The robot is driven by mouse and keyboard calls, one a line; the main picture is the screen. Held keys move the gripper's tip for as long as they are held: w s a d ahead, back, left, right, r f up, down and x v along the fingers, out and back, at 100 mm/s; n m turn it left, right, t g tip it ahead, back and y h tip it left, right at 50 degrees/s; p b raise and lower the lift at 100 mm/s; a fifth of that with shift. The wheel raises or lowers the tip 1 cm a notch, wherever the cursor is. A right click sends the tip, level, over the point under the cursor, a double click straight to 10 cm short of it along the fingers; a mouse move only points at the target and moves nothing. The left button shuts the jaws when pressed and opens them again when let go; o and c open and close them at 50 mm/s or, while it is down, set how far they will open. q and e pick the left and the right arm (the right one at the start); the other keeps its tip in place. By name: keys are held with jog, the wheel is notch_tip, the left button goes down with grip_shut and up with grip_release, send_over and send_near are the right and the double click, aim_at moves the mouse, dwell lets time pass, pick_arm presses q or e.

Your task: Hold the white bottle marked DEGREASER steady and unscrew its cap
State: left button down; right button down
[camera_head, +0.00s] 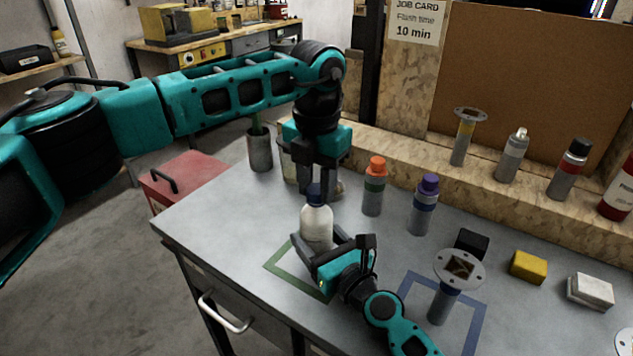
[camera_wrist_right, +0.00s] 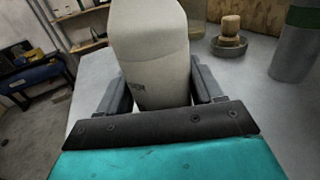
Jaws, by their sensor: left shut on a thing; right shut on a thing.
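The white bottle (camera_head: 317,225) is upright at the green outline on the grey workbench. Its dark blue cap (camera_head: 314,195) is on top. My left gripper (camera_head: 319,191) points down from above and is shut on the cap. My right gripper (camera_head: 317,243) comes from the front and is shut around the lower body of the bottle. In the right wrist view the bottle body (camera_wrist_right: 152,50) stands between my two fingers, with part of a dark marking showing low on it. The bottle's base is hidden behind my right gripper, and its top is out of that view.
An orange-capped bottle (camera_head: 374,187) and a purple-capped bottle (camera_head: 424,205) stand close on the right. A flanged post (camera_head: 441,302) stands in the blue outline (camera_head: 477,325). A black block (camera_head: 472,243), a yellow block (camera_head: 528,267) and a white block (camera_head: 590,291) lie further right.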

pick_arm(q)
jog(key=n, duration=0.5)
jog(key=shift+n, duration=0.4)
jog(key=n, duration=0.5)
jog(key=shift+n, duration=0.3)
jog(key=n, duration=0.5)
jog(key=shift+n, duration=0.3)
jog(key=n, duration=0.5)
jog(key=shift+r, duration=0.1)
jog(key=shift+r, duration=0.2)
jog(key=shift+r, duration=0.9)
